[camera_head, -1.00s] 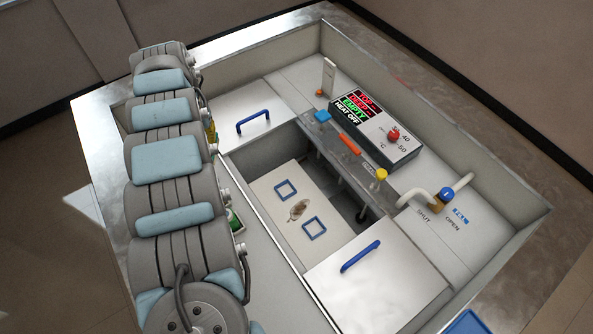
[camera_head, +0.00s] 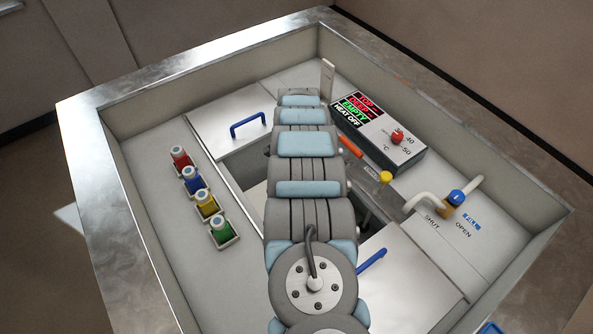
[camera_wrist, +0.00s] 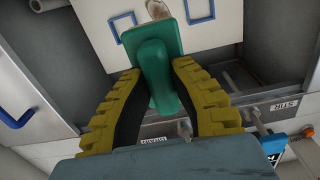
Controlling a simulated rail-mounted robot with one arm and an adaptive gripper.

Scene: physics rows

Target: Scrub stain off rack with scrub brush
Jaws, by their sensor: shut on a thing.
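My gripper (camera_wrist: 157,68) shows in the wrist view with its yellow and black fingers shut on a green scrub brush (camera_wrist: 160,88). The brush's broad head points away from me, toward the top of the picture. Beyond it is the pale rack (camera_wrist: 185,40) with blue square outlines. A brown stain (camera_wrist: 157,9) on the rack shows just past the brush head, partly cut off by the picture's top edge. I cannot tell whether the brush touches the rack. In the head view my arm covers the gripper, the brush, the stain and most of the rack.
A lid with a blue handle (camera_head: 249,124) lies left of the opening, and another blue handle (camera_head: 371,260) is on a near lid. A control panel (camera_head: 378,134) and a valve (camera_head: 455,199) stand at the right. Several coloured bottles (camera_head: 193,180) line the left deck. Raised walls enclose the station.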

